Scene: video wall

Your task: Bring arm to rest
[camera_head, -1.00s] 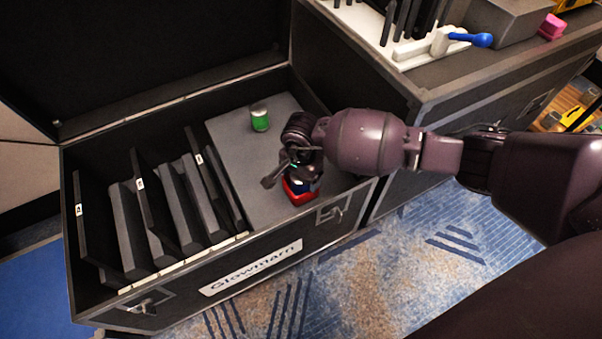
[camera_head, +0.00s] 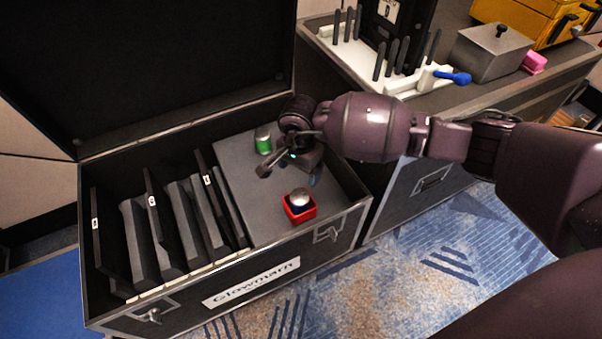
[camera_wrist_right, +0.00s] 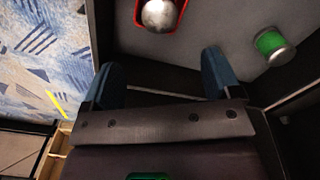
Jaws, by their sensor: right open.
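My right gripper (camera_head: 289,170) is open and empty above the grey panel inside the open black case (camera_head: 335,232). Its two blue-grey fingers stand wide apart in the right wrist view (camera_wrist_right: 160,85), with nothing between them. A red tray (camera_head: 299,213) holding a silver ball-like thing (camera_head: 300,197) sits on the panel, nearer the case's front edge than the gripper and apart from it. A green can with a silver top (camera_head: 263,142) stands on the panel, left of and close to the gripper. My left gripper does not show.
Several dark upright dividers (camera_head: 158,220) fill the case's left part, and its lid (camera_head: 140,70) stands open behind. A second case at the right bears a white rack (camera_head: 345,55), a blue-handled tool (camera_head: 455,78), a grey box (camera_head: 490,50) and a pink block (camera_head: 534,62). Carpet lies clear in front.

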